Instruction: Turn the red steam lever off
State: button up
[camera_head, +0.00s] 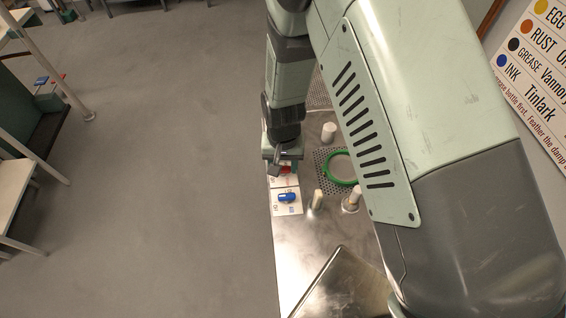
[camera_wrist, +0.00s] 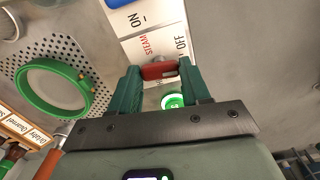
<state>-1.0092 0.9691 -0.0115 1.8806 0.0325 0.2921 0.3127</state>
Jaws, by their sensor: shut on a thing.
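The red steam lever (camera_wrist: 160,70) sits on a white plate (camera_wrist: 150,44) marked STEAM, with OFF printed at its right side in the wrist view. My gripper (camera_wrist: 161,74) has its two green fingers closed on either side of the red lever handle. In the head view the red lever (camera_head: 286,170) shows only in part below my gripper (camera_head: 281,162). The lever handle lies crosswise between the fingers; its pivot and exact setting are hard to tell.
A blue lever (camera_head: 287,197) on its own white plate is just in front of the red one. A green ring (camera_head: 341,168) on a perforated plate, and pale pegs (camera_head: 328,131), stand to the right on the metal bench (camera_head: 300,240). Open floor (camera_head: 170,130) lies left.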

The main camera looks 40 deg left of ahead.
jog(key=shift+n, duration=0.6)
jog(key=o, duration=1.1)
jog(key=shift+c, duration=0.2)
notch_tip(320, 180, up, 11)
